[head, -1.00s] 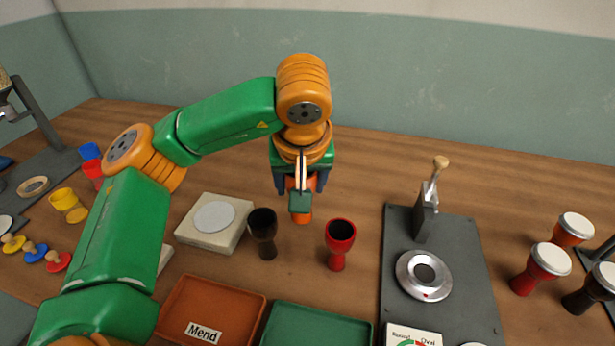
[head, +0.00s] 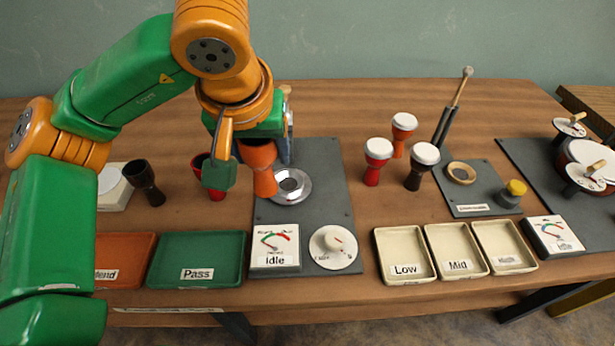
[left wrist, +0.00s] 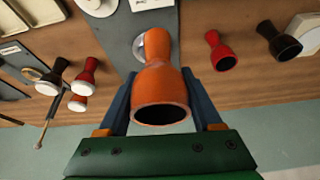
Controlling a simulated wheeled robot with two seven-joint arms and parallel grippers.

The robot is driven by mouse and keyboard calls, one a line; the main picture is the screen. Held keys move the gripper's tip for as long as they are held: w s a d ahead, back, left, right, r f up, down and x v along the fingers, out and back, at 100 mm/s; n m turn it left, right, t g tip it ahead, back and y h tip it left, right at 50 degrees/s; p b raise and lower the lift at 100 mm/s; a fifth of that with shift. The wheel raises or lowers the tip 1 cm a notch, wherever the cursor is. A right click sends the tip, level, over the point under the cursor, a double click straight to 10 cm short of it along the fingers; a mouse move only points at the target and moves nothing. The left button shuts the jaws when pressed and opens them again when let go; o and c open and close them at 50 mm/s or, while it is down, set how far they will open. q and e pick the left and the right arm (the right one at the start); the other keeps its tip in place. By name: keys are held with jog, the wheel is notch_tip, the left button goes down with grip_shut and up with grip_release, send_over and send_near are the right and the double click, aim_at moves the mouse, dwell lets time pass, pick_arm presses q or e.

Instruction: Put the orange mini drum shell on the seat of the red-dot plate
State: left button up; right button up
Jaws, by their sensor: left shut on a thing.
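The orange mini drum shell (head: 260,168) is held upright in my left gripper (head: 238,165), above the bench just left of the silver ring seat (head: 291,186). That seat is on the dark grey plate (head: 325,212); I cannot make out its red dot now. In the left wrist view the shell (left wrist: 160,85) sits between the two blue fingers (left wrist: 160,103), its open dark mouth facing the camera. The seat (left wrist: 138,46) is partly hidden behind the shell there. My right gripper is out of view.
A red shell (head: 208,190) stands left of the plate, partly behind my gripper, with a black shell (head: 144,182) further left. The plate bears an Idle gauge (head: 274,246) and a white dial (head: 333,246). Green Pass (head: 197,258) and cream trays (head: 404,254) line the front.

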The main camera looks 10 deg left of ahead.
pick_arm(q)
jog(key=w+f+p, duration=0.1)
jog(key=w+f, duration=0.2)
jog(key=f, duration=0.1)
jog(key=w+f+p, duration=0.1)
jog(key=w+f, duration=0.2)
jog(key=w, duration=0.1)
jog(key=w+f+p, duration=0.1)
jog(key=w+f, duration=0.3)
jog(key=shift+w+a+f+p, duration=0.2)
jog(key=shift+a+f+p, duration=0.05)
jog(key=shift+f+p, duration=0.1)
jog(key=shift+w+f, duration=0.1)
jog(key=shift+f, duration=0.1)
jog(key=shift+f+b, duration=0.15)
jog(key=shift+b, duration=0.15)
jog(key=o, duration=1.4)
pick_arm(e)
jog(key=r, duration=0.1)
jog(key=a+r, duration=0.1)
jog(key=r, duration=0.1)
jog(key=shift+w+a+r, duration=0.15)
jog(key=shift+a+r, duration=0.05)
